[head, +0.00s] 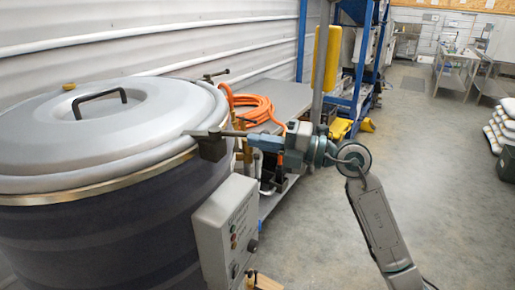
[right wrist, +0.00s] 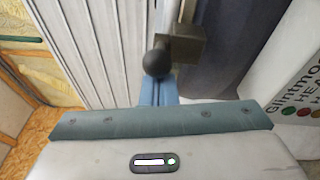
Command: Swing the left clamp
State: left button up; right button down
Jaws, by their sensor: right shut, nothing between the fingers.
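The hopper is a dark drum (head: 110,235) with a round grey lid (head: 150,120) on top. A clamp with a dark block (head: 212,148) sits at the lid's right rim, and a dark lever sticks out from it to the right. My right gripper (head: 252,138) is at the outer end of this lever, shut and empty. Another dark clamp (head: 215,75) stands at the lid's back edge. My left gripper is not in view.
A grey control box (head: 227,228) with buttons stands against the drum's right front. Behind my right gripper is a grey bench (head: 290,98) with a coiled orange hose (head: 257,108). A ribbed wall runs behind the drum. Open floor (head: 430,180) lies to the right.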

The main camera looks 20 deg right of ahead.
jog(key=shift+w+d+f+n+g+y+b, duration=0.1)
jog(key=shift+w+d+n+g+y+b, duration=0.15)
jog(key=shift+g, duration=0.25)
jog(key=shift+w+d+f+n+g+y+b, duration=0.1)
jog(key=shift+w+d+n+g+y+b, duration=0.1)
jog(key=shift+w+n+g+y, duration=0.25)
jog(key=g, duration=0.1)
jog(key=w+n+g+y+b, duration=0.1)
jog(key=shift+w+d+r+n+g, duration=0.1)
jog(key=shift+w+d+n+g, duration=0.05)
jog(key=shift+d+n+g, duration=0.2)
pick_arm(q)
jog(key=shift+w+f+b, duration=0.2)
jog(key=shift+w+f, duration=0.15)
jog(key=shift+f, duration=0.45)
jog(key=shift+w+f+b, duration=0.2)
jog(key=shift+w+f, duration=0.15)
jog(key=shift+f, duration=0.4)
pick_arm(e)
jog(key=shift+w+d+n+g+y, duration=0.15)
jog(key=shift+w+n+g+y, duration=0.1)
jog(key=shift+w+n+g, duration=0.7)
jog(key=shift+w+d+n+g+y, duration=0.1)
jog(key=shift+w+n+g+y, duration=0.25)
jog(key=shift+w+g, duration=1)
jog(key=shift+w, duration=0.3)
